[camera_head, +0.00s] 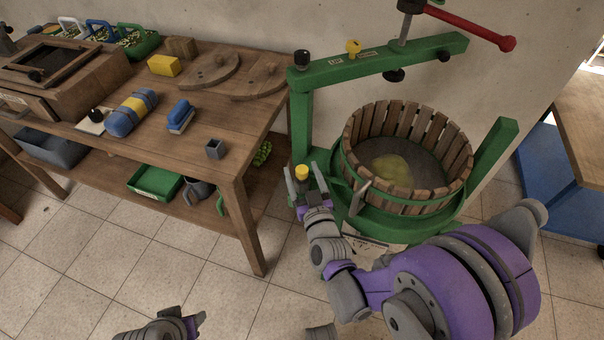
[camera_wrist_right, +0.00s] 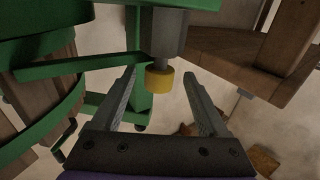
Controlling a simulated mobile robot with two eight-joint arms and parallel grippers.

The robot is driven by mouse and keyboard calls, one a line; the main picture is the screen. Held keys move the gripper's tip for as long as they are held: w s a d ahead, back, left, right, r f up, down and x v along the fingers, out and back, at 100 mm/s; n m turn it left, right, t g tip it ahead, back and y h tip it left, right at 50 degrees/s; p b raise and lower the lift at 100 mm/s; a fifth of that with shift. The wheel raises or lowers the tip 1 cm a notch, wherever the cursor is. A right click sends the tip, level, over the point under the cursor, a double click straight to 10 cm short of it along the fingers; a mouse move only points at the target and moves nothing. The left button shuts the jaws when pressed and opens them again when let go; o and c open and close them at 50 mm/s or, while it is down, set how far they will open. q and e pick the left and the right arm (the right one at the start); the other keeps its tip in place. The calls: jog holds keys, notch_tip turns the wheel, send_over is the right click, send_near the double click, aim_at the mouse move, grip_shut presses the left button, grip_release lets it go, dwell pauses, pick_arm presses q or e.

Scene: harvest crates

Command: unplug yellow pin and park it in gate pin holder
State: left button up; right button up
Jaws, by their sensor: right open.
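A yellow-capped pin (camera_head: 302,172) stands at the left side of the green press, low beside its post. In the right wrist view the yellow cap (camera_wrist_right: 159,80) shows on a thin grey shaft that runs into a grey cylindrical socket (camera_wrist_right: 165,32). My right gripper (camera_head: 301,178) is open, with one finger on each side of the cap; gaps show between cap and fingers (camera_wrist_right: 158,76). A second yellow knob (camera_head: 353,47) stands on the press's top beam beside small labels. I cannot tell which part is the gate pin holder. My left gripper (camera_head: 188,322) is partly visible at the bottom edge.
The green press beam (camera_head: 425,57) spans above a slatted wooden basket (camera_head: 355,162). A black knob (camera_head: 302,57) tops the post. Tiled floor lies open in front.

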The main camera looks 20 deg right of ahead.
aim_at(300, 166)
jog(key=w, duration=0.4)
jog(key=shift+d, duration=0.1)
grip_shut()
